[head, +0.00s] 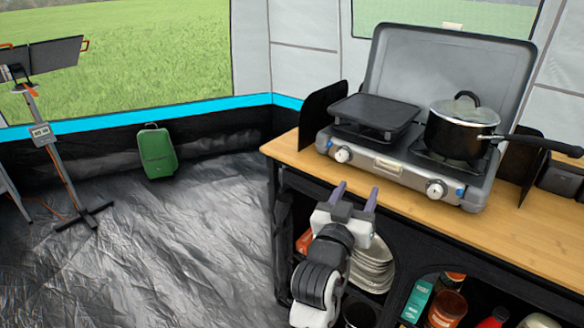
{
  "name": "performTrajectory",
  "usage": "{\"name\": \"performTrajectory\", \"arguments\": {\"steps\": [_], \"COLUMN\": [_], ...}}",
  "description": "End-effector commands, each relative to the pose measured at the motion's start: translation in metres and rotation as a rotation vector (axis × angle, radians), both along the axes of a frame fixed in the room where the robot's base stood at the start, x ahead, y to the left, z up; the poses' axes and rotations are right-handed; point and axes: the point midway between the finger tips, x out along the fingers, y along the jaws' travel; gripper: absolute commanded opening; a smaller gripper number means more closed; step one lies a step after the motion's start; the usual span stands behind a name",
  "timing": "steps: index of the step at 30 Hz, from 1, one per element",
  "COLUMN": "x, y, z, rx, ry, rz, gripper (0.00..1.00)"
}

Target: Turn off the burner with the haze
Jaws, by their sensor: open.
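A grey two-burner camping stove (388,166) stands on the wooden counter with its lid raised behind. A black griddle plate (374,111) covers the left burner. A black lidded pot (453,134) sits on the right burner, its handle pointing right. The left knob (342,154) and right knob (436,189) are on the stove's front face. I cannot make out a clear haze over either burner, and the flames are hidden. My gripper (356,191) is open and empty, fingers pointing up, in front of the counter edge and below the left knob, apart from both knobs.
Dark wind panels flank the stove; the left one (322,112) stands near the left knob. Shelves below the counter hold plates (370,265) and jars (447,308). A green case (157,152) and an orange-legged stand (62,165) are at left. The left floor is mostly clear.

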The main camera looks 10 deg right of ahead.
Motion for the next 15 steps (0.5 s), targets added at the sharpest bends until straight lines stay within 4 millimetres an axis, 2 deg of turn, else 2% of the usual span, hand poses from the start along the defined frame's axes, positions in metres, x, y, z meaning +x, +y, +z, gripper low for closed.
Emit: {"name": "performTrajectory", "arguments": {"steps": [15], "x": [0.027], "y": [0.09], "z": [0.045], "rx": [-0.067], "ry": [-0.139], "rz": [0.224], "gripper": [0.52]}}
